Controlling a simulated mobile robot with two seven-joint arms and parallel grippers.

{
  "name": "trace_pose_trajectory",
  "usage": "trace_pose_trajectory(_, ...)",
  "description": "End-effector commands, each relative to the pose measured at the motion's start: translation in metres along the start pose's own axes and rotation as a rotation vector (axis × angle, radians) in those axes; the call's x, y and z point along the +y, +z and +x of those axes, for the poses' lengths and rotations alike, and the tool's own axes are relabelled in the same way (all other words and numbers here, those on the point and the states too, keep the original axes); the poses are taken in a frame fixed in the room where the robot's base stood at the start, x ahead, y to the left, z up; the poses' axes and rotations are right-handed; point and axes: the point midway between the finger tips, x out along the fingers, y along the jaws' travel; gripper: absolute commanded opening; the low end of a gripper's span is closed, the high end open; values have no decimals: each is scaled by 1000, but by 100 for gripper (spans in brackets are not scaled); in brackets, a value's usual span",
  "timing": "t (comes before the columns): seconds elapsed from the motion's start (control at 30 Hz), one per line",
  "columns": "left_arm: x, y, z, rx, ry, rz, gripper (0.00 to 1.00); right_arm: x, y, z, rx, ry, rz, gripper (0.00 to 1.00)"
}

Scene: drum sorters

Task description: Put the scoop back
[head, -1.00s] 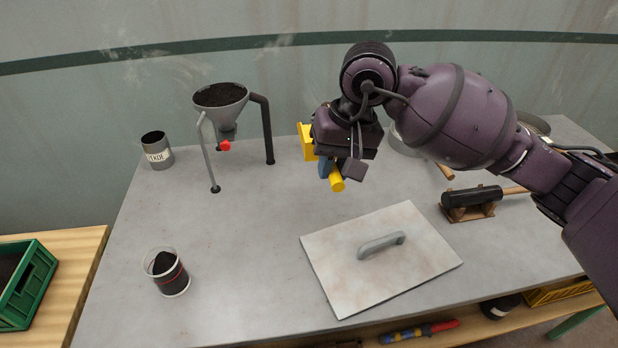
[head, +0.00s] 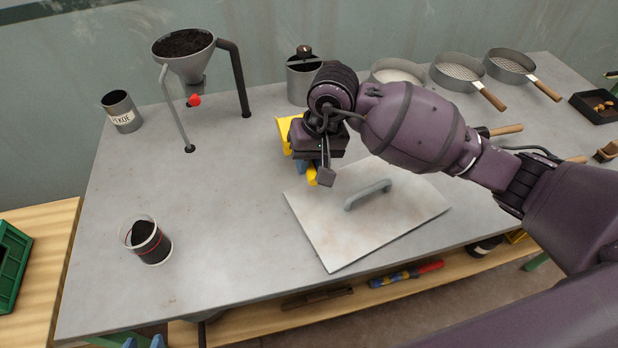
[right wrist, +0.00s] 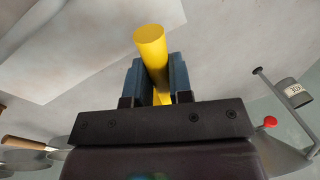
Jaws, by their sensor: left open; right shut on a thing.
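The yellow scoop (head: 284,136) is in my right gripper (head: 311,167), held over the table beside the far left edge of the white plate. Its handle (right wrist: 151,45) shows between the blue fingers of the right gripper (right wrist: 157,78) in the right wrist view. My right gripper hides much of the scoop, and I cannot tell what is in it. The blue fingertips of my left gripper (head: 144,342) show apart and empty at the bottom edge of the head view, in front of the table.
A funnel stand (head: 190,65) with dark grains, a labelled tin (head: 122,112) and a glass of dark grains (head: 148,241) stand on the left. A grey canister (head: 301,85) stands behind my right gripper. The white plate (head: 325,225) has a grey handle. Sieves (head: 458,70) stand at the back right.

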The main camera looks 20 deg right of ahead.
Motion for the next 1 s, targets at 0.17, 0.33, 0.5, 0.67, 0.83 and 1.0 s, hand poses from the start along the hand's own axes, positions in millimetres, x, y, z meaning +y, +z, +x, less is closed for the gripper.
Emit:
trace_pose_trajectory(0.17,1,-1,2,2,1,1,43,3,0,14,1,-1,1,0)
trace_pose_trajectory(0.33,1,2,1,-3,1,0,43,6,1,25,-1,-1,1,0)
trace_pose_trajectory(0.5,2,7,2,-11,1,-3,43,10,2,49,-3,-1,2,0)
trace_pose_trajectory(0.67,3,5,2,-7,1,-7,43,13,2,57,1,0,0,0)
trace_pose_trajectory(0.83,3,2,1,-3,1,-8,43,13,2,56,2,0,0,0)
trace_pose_trajectory(1.0,3,5,2,-7,1,-8,43,13,2,58,1,1,0,26)
